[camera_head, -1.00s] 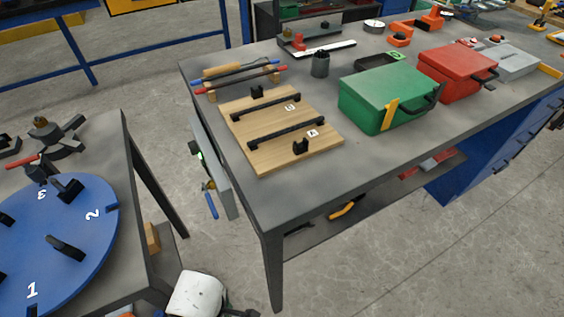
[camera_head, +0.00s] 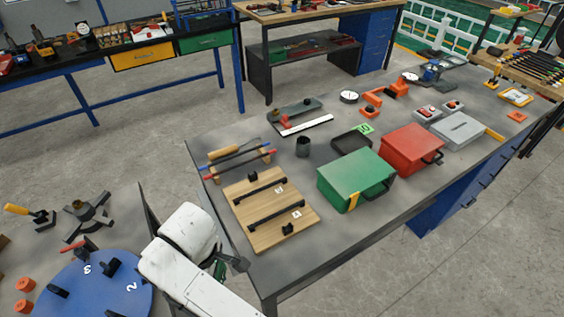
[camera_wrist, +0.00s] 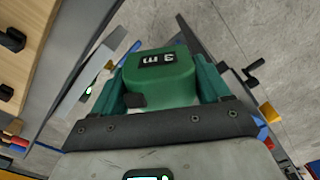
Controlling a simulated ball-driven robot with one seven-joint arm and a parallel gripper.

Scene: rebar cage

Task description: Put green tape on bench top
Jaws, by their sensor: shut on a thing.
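The green tape (camera_wrist: 160,75), a boxy green case with a "3 m" label, sits between the green fingers of my gripper (camera_wrist: 158,82) in the wrist view. The gripper is shut on it. In the head view my gripper (camera_head: 232,264) is at the near left edge of the grey bench top (camera_head: 335,228), beside the wooden board. Only a small bit of green shows there, and the arm hides most of the tape. In the wrist view the bench's dark edge (camera_wrist: 72,62) is at the left, with floor below the tape.
On the bench lie a wooden board with black handles (camera_head: 262,235), a green box (camera_head: 350,172), a red box (camera_head: 408,145), a dark cup (camera_head: 303,147) and a rod rack (camera_head: 238,160). Bare top shows between board and green box and along the front edge. A blue turntable (camera_head: 85,290) stands left.

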